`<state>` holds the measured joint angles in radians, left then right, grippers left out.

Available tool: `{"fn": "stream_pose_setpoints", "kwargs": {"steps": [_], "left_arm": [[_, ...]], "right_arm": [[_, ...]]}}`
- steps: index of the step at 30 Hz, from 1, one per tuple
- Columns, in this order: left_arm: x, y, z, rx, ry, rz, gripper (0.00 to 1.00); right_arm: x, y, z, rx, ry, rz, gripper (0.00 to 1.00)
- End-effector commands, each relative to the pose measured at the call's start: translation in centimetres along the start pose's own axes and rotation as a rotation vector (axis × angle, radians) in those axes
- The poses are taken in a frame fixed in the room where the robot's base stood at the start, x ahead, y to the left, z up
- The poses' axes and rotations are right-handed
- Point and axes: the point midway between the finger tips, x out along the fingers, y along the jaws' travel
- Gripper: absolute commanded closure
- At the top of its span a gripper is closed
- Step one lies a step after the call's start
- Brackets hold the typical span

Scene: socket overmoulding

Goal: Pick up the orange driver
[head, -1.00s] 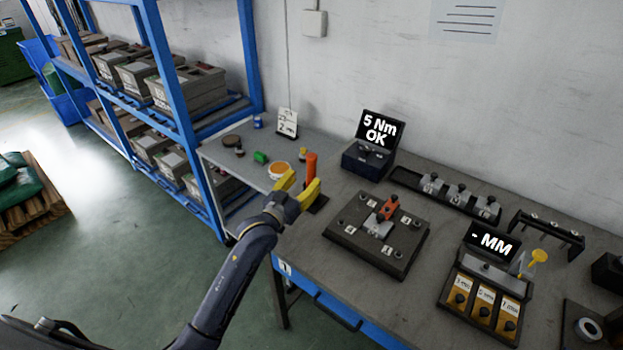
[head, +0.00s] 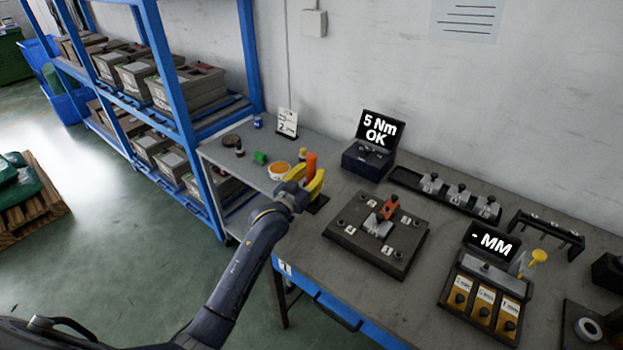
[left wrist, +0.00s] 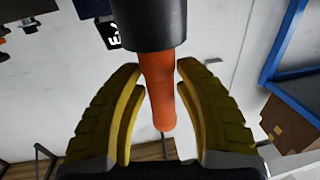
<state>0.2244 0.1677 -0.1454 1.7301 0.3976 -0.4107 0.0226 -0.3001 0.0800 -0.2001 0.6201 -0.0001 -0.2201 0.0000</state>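The orange driver (head: 311,161) stands upright at the left end of the workbench. Its orange handle (left wrist: 158,95) also shows in the left wrist view, with a dark collar (left wrist: 148,22) at one end. My left gripper (head: 308,177) is at the driver, with its yellow fingers spread on either side of it. In the left wrist view the fingers (left wrist: 158,70) flank the handle, with narrow gaps, so the gripper is open around it. The lower part of the driver is hidden by the gripper in the head view. My right gripper is not in view.
A dark fixture plate (head: 350,246) with a red-orange clamp lies right of the driver. A torque display (head: 380,129) reading "5 Nm OK" stands behind. An orange-rimmed round container (head: 279,171) and a green block (head: 260,157) are left of the driver. A blue shelf rack (head: 178,100) is further left.

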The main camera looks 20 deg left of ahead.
Motion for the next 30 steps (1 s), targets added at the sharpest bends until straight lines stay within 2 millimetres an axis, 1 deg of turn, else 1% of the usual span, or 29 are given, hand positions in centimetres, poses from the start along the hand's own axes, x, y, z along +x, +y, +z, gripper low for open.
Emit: {"fn": "stream_pose_setpoints", "kwargs": {"steps": [1, 6, 8, 20, 23, 26, 30], "left_arm": [[0.0, 0.0, 0.0, 0.0, 0.0, 0.0, 0.74], [0.0, 0.0, 0.0, 0.0, -0.001, 0.0, 0.94], [0.0, 0.0, 0.0, 0.0, -0.001, 0.0, 1.0], [0.0, 0.0, 0.0, 0.0, -0.001, 0.0, 1.0], [0.0, 0.0, -0.3, 0.0, 0.0, 0.0, 1.0], [0.0, 0.0, -1.2, 0.0, 0.002, 0.0, 1.0], [0.0, 0.0, -3.5, 0.001, 0.006, -0.001, 1.0]], "right_arm": [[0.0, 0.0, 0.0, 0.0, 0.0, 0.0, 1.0], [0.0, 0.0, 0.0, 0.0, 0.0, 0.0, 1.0], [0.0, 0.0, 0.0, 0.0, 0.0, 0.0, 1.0], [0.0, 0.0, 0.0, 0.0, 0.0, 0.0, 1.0], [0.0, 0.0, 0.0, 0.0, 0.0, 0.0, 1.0], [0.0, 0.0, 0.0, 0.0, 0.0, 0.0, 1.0], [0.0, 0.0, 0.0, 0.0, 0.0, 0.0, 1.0]]}}
